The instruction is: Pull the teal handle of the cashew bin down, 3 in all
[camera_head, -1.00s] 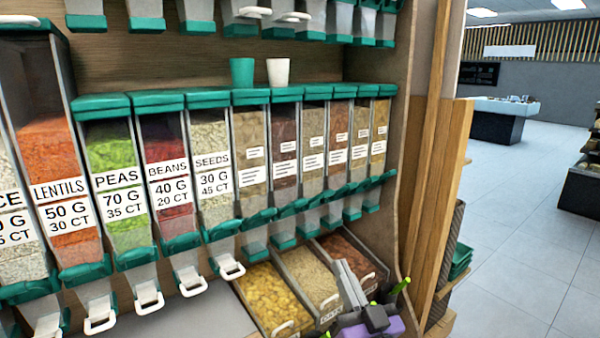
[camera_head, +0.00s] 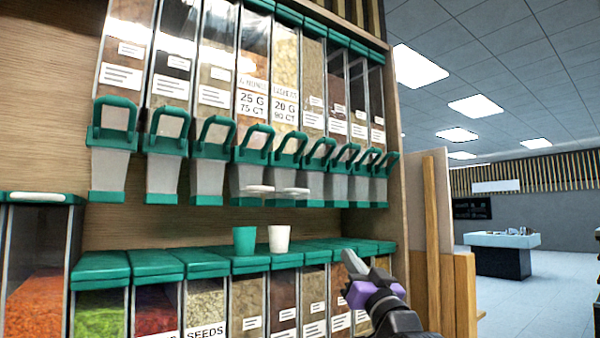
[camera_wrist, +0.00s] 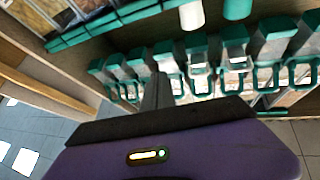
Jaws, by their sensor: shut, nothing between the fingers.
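The cashew bin (camera_head: 285,104) hangs in the upper row, right of the almonds bin (camera_head: 252,102). Its label reads 20 G, 90 CT. Its teal handle (camera_head: 290,148) stands up in a loop in front of the bin's grey chute. My gripper (camera_head: 349,258) is shut and empty, in front of the lower bins' lids, below and right of the cashew handle and apart from it. In the wrist view the scene is upside down; my shut fingers (camera_wrist: 158,95) point toward the row of teal handles.
A teal cup (camera_head: 244,240) and a white cup (camera_head: 279,238) stand on the lower bins' lids. White lips jut under the almond and cashew chutes. Similar handles sit close on both sides. A wooden side panel (camera_head: 437,240) stands at right.

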